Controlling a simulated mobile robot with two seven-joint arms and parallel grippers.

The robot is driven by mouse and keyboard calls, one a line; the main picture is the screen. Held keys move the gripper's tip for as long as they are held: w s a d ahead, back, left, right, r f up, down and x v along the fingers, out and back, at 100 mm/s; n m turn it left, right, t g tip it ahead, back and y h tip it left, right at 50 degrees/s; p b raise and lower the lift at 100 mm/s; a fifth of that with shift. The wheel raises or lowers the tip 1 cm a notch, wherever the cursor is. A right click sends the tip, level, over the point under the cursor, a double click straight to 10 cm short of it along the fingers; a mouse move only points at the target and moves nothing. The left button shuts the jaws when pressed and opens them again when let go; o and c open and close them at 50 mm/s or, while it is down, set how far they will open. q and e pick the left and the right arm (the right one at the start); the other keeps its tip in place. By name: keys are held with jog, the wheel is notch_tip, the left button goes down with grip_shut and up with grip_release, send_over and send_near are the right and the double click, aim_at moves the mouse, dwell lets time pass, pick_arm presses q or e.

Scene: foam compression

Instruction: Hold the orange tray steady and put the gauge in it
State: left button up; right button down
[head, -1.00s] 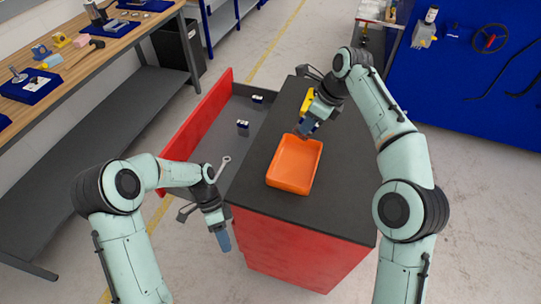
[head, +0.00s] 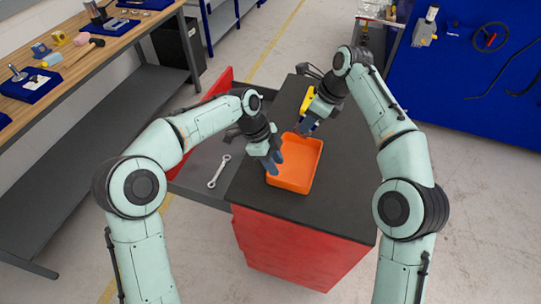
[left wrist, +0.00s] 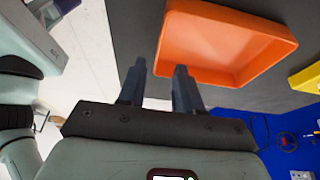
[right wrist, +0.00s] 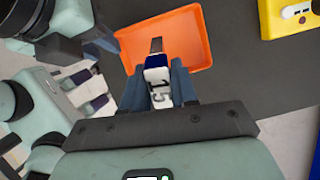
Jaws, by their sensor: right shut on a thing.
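The orange tray (head: 306,170) sits on the dark top of the red cabinet. My left gripper (head: 272,168) is open at the tray's left wall; in the left wrist view one finger is outside the wall and the other overlaps the tray (left wrist: 225,35). I cannot tell if they touch. My right gripper (right wrist: 165,75) is shut on a small blue and white piece with dark digits (right wrist: 160,85), apparently the gauge. It is held above the tray's far edge, with the tray (right wrist: 187,40) behind it in the right wrist view.
A yellow device (right wrist: 290,18) lies on the cabinet top (head: 300,212) beyond the tray. An open drawer left of the cabinet holds a wrench (head: 219,172); my left arm covers part of it. The cabinet top in front of the tray is clear.

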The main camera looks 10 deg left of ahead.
pick_arm(q)
jog(key=x, duration=0.9)
jog(key=shift+s+f, duration=0.1)
jog(key=shift+f, duration=0.05)
grip_shut()
